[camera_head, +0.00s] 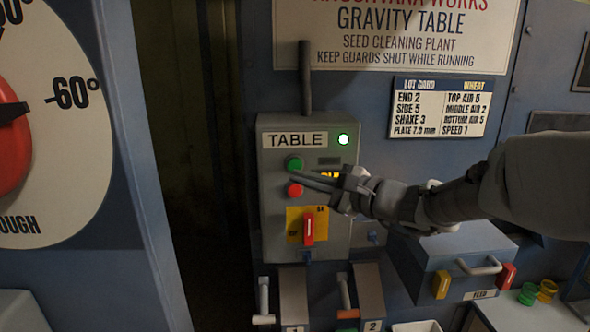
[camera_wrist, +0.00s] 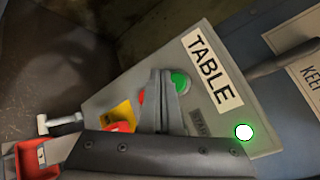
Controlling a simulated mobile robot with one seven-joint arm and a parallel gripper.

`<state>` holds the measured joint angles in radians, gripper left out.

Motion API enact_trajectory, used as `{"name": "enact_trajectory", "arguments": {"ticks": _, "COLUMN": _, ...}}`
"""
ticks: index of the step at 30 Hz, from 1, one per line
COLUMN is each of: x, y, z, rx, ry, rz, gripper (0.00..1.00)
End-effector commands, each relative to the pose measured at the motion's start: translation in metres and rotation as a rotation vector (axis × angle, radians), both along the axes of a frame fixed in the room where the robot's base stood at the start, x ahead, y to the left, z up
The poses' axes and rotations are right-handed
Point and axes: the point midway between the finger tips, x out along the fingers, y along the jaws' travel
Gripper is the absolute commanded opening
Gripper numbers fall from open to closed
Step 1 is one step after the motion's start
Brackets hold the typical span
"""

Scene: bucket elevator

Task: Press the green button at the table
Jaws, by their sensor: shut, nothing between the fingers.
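The green button (camera_head: 294,163) is on a grey control box (camera_head: 270,210) labelled TABLE, above a red button (camera_head: 296,190). My gripper (camera_head: 292,176) is shut and empty, with its fingertips in front of the box between the two buttons in the head view. In the wrist view, my gripper (camera_wrist: 160,75) partly covers the green button (camera_wrist: 180,82) and the red button (camera_wrist: 141,97). I cannot tell whether the fingertips touch the box or either button. A green lamp (camera_head: 343,139) at the box's upper right is lit.
A red switch (camera_head: 309,228) on a yellow plate sits below the buttons. Levers (camera_head: 346,295) stand below the box. A blue feed box (camera_head: 465,255) with a handle is at the lower right. A large dial (camera_head: 50,120) is at the left.

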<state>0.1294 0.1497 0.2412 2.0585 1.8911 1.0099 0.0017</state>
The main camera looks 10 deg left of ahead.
Motion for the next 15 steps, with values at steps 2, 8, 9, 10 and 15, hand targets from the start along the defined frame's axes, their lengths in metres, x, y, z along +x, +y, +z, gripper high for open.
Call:
{"name": "enact_trajectory", "arguments": {"ticks": 2, "x": -0.009, "y": -0.002, "z": -0.002, "rx": 0.0, "ry": -0.002, "rz": -0.001, "gripper": 0.0}}
{"name": "enact_trajectory", "arguments": {"ticks": 8, "x": -0.026, "y": -0.007, "z": -0.002, "rx": -0.002, "ry": -0.001, "rz": -0.001, "gripper": 0.0}}
{"name": "enact_trajectory", "arguments": {"ticks": 9, "x": -0.029, "y": -0.007, "z": -0.002, "rx": -0.001, "ry": -0.001, "rz": -0.001, "gripper": 0.0}}
{"name": "enact_trajectory", "arguments": {"ticks": 10, "x": -0.03, "y": -0.008, "z": -0.001, "rx": -0.001, "ry": 0.0, "rz": -0.001, "gripper": 0.0}}
{"name": "enact_trajectory", "arguments": {"ticks": 15, "x": -0.032, "y": -0.008, "z": 0.0, "rx": 0.0, "ry": 0.0, "rz": 0.0, "gripper": 0.0}}
